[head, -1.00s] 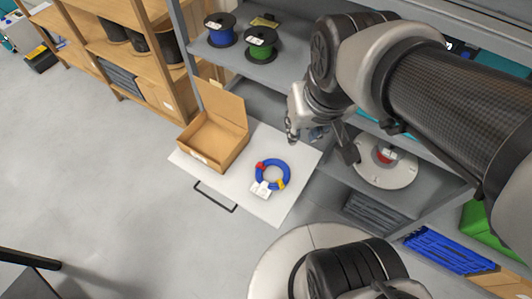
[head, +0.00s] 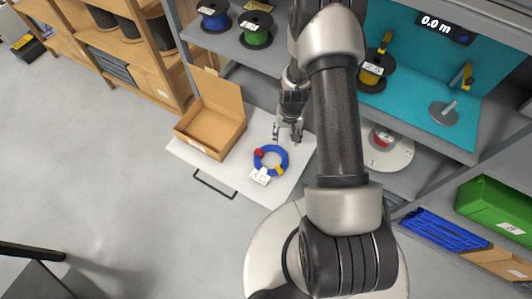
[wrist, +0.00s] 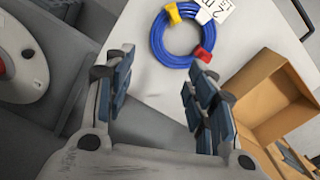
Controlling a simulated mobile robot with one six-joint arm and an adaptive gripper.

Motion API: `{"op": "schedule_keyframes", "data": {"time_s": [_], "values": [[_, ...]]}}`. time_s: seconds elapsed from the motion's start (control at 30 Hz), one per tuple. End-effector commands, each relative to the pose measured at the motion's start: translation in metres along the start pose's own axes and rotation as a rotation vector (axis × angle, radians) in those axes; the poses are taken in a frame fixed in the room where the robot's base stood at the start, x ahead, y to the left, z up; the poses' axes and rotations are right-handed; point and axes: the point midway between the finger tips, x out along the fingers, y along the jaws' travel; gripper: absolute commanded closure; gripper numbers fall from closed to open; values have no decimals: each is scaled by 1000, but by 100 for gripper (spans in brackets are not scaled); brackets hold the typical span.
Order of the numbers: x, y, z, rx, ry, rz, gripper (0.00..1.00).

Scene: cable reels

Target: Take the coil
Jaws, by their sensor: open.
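The blue coil (head: 283,153) lies flat on a white pull-out board, with a red tie, a yellow tie and a white label on it. It also shows in the wrist view (wrist: 158,42), beyond the fingertips. My gripper (head: 288,135) is open and empty, above the board near the coil's far edge. In the wrist view my gripper (wrist: 155,80) has its two fingers wide apart, with bare board and grey shelf between them. The fingers are apart from the coil.
An open cardboard box (head: 205,143) stands on the white board (head: 240,180) left of the coil. Blue (head: 215,20) and green (head: 256,32) cable reels sit on the shelf behind. A white reel (head: 395,155) lies on the lower shelf at right.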

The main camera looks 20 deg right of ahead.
Motion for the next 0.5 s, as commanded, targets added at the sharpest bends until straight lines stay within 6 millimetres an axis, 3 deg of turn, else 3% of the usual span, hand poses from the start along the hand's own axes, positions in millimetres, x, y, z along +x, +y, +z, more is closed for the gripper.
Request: {"op": "schedule_keyframes", "data": {"time_s": [0.03, 0.27, 0.5], "values": [[12, 3, 3, 8, -9, 2, 49], [43, 6, 7, 19, -17, 4, 49], [96, 6, 8, 18, -18, 4, 49]]}}
